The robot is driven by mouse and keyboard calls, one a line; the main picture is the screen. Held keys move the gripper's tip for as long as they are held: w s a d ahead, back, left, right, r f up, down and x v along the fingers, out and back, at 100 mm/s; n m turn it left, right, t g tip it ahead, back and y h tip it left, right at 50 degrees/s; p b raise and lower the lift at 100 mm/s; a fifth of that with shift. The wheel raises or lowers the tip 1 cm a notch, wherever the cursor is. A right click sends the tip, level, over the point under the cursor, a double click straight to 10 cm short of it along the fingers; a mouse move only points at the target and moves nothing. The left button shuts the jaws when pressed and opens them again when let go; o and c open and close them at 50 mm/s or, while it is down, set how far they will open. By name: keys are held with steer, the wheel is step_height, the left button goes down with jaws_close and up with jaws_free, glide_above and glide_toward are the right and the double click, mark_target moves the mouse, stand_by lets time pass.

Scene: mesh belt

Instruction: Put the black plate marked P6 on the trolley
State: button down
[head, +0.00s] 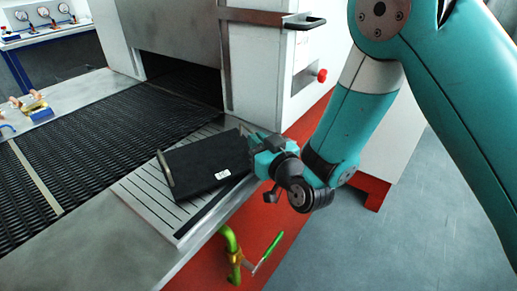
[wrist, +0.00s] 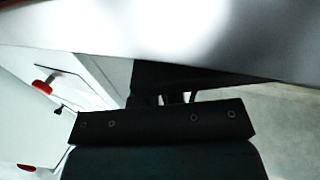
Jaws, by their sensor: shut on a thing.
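The black plate (head: 200,163) is a flat dark slab with a small white label near its right front edge. The label is too small to read in the head view. My gripper (head: 252,158) is shut on the plate's right edge. The plate is tilted over a slotted grey panel (head: 158,192) beside the belt; I cannot tell whether it touches the panel. In the wrist view, a dark bar with small holes spans the lower middle, and a blurred pale surface fills the top. I do not see a trolley that I can identify.
The black mesh belt (head: 85,140) runs into a grey machine housing with a red knob (head: 321,75). A green-handled valve (head: 265,252) stands below the panel. A bench with gauges (head: 42,35) is at the back left. Grey floor is open at lower right.

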steer(key=shift+f, duration=0.15)
steer(key=shift+f, duration=0.15)
steer(key=c, duration=1.2)
jaws_free()
steer(key=shift+c, duration=0.2)
steer(key=shift+r, duration=0.25)
steer(key=p+v, duration=0.4)
steer(key=v, duration=0.8)
steer(key=shift+p, duration=0.4)
